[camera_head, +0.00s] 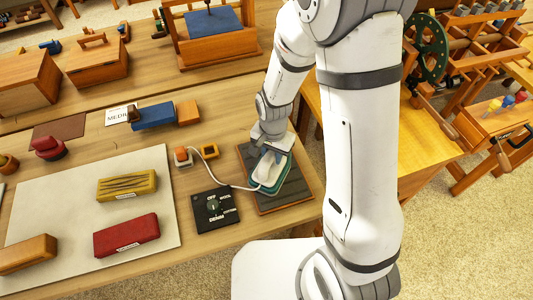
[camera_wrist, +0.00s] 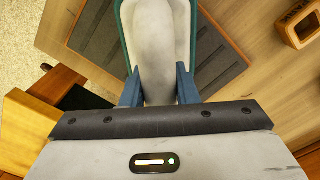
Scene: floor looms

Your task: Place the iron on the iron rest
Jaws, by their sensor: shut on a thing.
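The iron (camera_head: 270,176) has a pale body and a teal rim, and it is over the right-hand part of the table. My gripper (camera_head: 267,150) is shut on its pale handle from above. The wrist view shows the handle (camera_wrist: 158,45) between my two blue-grey fingers (camera_wrist: 158,88). The iron rest (camera_head: 282,203) is a dark panelled board with a wooden edge, directly under the iron; it also shows in the wrist view (camera_wrist: 97,30). The iron covers its middle, and I cannot tell whether the two touch. A pale cord (camera_head: 226,181) runs left from the iron.
A black dial panel (camera_head: 203,222) lies left of the rest. A pale mat (camera_head: 70,215) holds yellow, red and brown blocks. The table's front edge is close to the rest.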

